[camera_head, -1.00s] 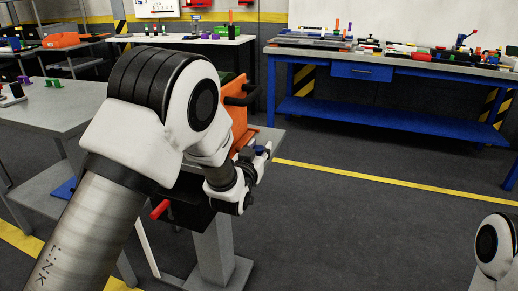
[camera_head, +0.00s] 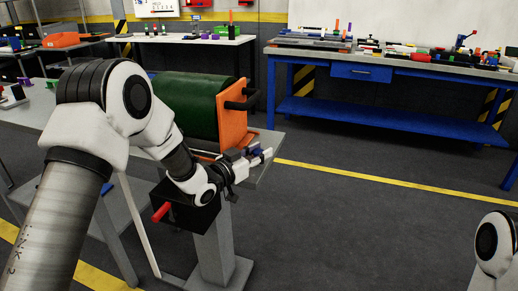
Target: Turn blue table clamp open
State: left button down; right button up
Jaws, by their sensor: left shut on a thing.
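My left arm comes in from the left and reaches over the front of the grey table. Its gripper (camera_head: 258,156) is at the table's right end, shut on the small blue table clamp (camera_head: 254,148). Only a little of the clamp's blue shows between and behind the fingers, so how far it is turned cannot be seen. My right gripper is out of view; only a white and black part of my right arm shows at the lower right edge.
A green cylinder (camera_head: 185,106) with an orange end plate (camera_head: 232,118) and black handles stands on the table (camera_head: 272,152), just behind the gripper. A black box (camera_head: 188,212) with a red handle (camera_head: 161,212) is below. A blue workbench (camera_head: 390,116) stands behind. Floor to the right is clear.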

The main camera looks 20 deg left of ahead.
pick_arm(q)
jog(key=shift+m+g+h+p, duration=0.75)
jog(key=shift+m+g+h, duration=0.35)
jog(key=shift+h, duration=0.5)
jog(key=shift+m+h, duration=0.3)
jog(key=c, duration=0.8)
grip_release()
jog(key=v, duration=1.2)
